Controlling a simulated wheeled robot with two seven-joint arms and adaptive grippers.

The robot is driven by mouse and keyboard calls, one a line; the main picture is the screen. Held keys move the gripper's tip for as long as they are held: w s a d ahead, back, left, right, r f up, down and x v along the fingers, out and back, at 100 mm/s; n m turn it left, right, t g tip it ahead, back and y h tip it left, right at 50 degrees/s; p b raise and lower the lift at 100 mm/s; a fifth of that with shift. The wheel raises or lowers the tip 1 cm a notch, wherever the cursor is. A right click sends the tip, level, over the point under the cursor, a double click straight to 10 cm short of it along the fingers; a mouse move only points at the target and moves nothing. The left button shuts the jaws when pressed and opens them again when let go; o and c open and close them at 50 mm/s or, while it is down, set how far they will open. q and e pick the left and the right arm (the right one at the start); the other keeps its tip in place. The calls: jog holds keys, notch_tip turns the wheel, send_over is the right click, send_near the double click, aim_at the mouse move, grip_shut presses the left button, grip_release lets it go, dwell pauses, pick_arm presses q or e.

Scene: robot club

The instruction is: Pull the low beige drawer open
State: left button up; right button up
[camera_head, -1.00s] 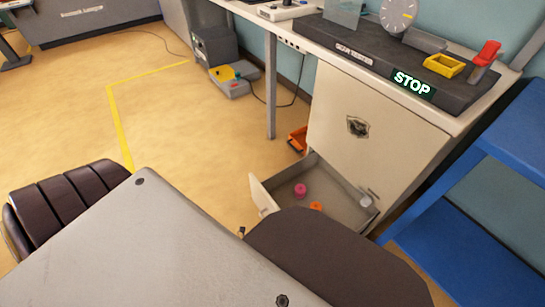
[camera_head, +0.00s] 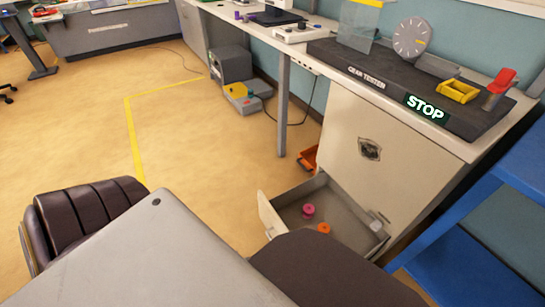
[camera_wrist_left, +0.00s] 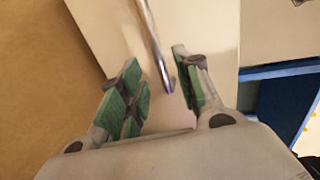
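The low beige drawer (camera_head: 350,207) stands pulled out from the bottom of the beige cabinet (camera_head: 385,145) in the head view. Its front panel (camera_head: 268,215) is partly hidden by my own dark and grey parts. A pink piece (camera_head: 308,211) and an orange piece (camera_head: 323,229) lie inside. In the left wrist view my left gripper (camera_wrist_left: 156,66) has its green-padded fingers apart, on either side of a thin metal handle bar (camera_wrist_left: 150,33) in front of a beige panel. Neither finger clearly touches the bar. My right gripper is in no view.
A blue shelf unit (camera_head: 463,262) stands close to the right of the drawer. An orange bin (camera_head: 307,158) sits on the floor beyond the drawer. The bench above holds a dark tester with a STOP sign (camera_head: 426,107). Open floor (camera_head: 195,155) lies to the left.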

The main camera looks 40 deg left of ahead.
pick_arm(q)
jog(key=shift+v, duration=3)
jog(key=shift+s, duration=0.1)
